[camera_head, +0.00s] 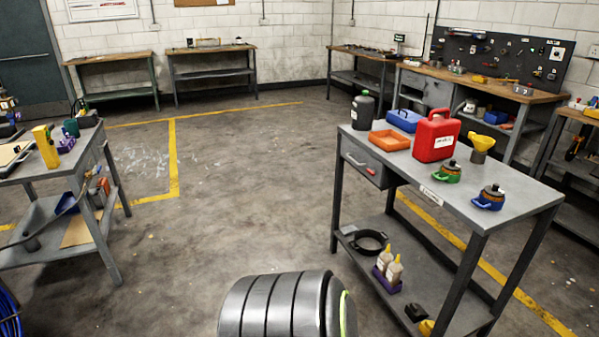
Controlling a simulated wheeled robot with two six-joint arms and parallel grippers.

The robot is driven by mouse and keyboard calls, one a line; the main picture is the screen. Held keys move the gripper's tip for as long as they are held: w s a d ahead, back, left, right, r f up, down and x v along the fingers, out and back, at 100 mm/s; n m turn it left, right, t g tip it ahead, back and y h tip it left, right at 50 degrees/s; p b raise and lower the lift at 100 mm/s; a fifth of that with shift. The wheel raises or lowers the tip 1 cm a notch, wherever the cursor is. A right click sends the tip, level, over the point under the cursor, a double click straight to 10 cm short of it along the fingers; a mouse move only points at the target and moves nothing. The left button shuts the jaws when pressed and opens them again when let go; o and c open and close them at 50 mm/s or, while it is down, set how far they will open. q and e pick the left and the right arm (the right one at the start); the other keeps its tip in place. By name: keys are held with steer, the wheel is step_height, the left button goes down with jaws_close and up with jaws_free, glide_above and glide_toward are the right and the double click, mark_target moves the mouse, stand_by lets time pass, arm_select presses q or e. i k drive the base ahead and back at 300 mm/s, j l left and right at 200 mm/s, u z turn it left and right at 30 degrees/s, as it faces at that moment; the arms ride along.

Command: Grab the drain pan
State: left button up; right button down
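A round, shallow black pan (370,242) lies on the lower shelf of the grey workbench at the right; it looks like the drain pan. The shelf (415,272) is open towards the room on its left side. The pan's rim and dark inside show, and nothing is seen resting in it. Neither of my grippers is in view, so nothing is seen touching the pan.
Bottles in a purple holder (388,278) stand near the pan. The tabletop (505,187) above carries a red can (436,135), an orange tray (389,140) and several containers. A cart (40,215) stands left. The floor (240,200) between is clear.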

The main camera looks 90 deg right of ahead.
mark_target(368, 242)
steer(key=z, duration=3.35)
steer(key=i+l+z, duration=0.45)
steer(key=l, duration=0.2)
steer(key=i+l+z, duration=0.75)
steer(key=i, duration=0.25)
steer(key=i+l+z, duration=0.3)
steer(key=i, duration=0.25)
steer(key=i+z, duration=0.3)
steer(key=i, duration=0.25)
steer(key=i+u, duration=0.25)
steer(key=i, duration=0.3)
steer(key=i+l+u, duration=0.1)
steer(key=i+u, duration=0.15)
steer(key=i, duration=0.35)
steer(key=i+l+u, duration=0.25)
steer(key=i, duration=0.3)
steer(key=i+j+u, duration=0.25)
steer(key=u, duration=0.2)
steer(key=i+u, duration=0.8)
steer(key=u, duration=0.15)
steer(key=i+l+u, duration=0.1)
steer(key=i+u, duration=0.35)
steer(key=i+j+u, duration=0.2)
steer(key=i+u, duration=0.55)
steer(key=i, duration=0.15)
steer(key=i+u, duration=0.35)
steer(key=i+l, duration=0.05)
steer(key=i, duration=0.05)
